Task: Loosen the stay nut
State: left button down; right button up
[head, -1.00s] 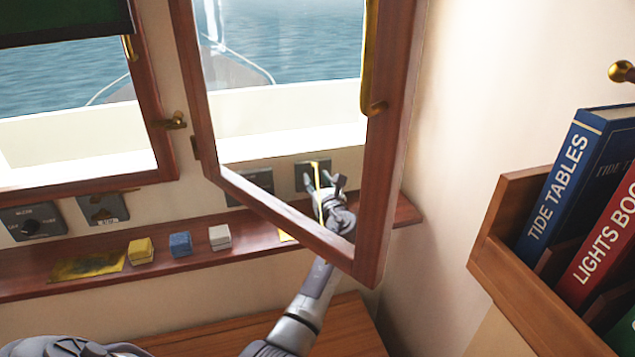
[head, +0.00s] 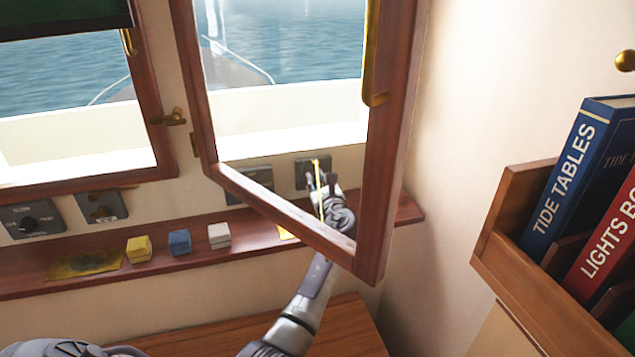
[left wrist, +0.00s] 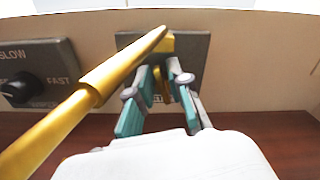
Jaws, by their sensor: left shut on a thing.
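The brass window stay (left wrist: 95,92) is a long rod that runs from the lower left to a dark wall plate (left wrist: 192,50) in the left wrist view. In the head view the stay (head: 317,178) is a thin yellow bar at the open window's lower edge. My left gripper (head: 321,180) reaches behind the window frame to this plate. In the left wrist view the gripper (left wrist: 165,78) is shut on a small brass piece below the stay's end, which looks like the stay nut. The fingers mostly hide it. My right gripper is not in view.
The open wooden window frame (head: 375,230) hangs in front of my left wrist. A wooden ledge (head: 190,255) holds yellow, blue and white blocks. A knob panel (head: 32,219) is on the wall at left. A book rack (head: 505,215) stands out at right.

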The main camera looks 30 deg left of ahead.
pick_arm(q)
jog(key=n+b, duration=0.1)
jog(key=n, duration=0.1)
jog(key=n+b, duration=0.1)
jog(key=shift+s+a+f+n, duration=0.1)
jog(key=shift+a+f+n, duration=0.05)
jog(key=shift+f+n, duration=0.2)
jog(key=n+b, duration=0.2)
jog(key=n, duration=0.1)
jog(key=shift+s+f+n, duration=0.1)
jog(key=shift+f+n, duration=0.05)
jog(key=shift+n, duration=0.2)
jog(key=n+b, duration=0.4)
jog(key=shift+s+a+f, duration=0.1)
jog(key=shift+f, duration=0.1)
jog(key=shift+n+b, duration=1)
jog(key=shift+n, duration=0.6)
jog(key=c, duration=1.1)
grip_release()
jog(key=shift+r, duration=0.1)
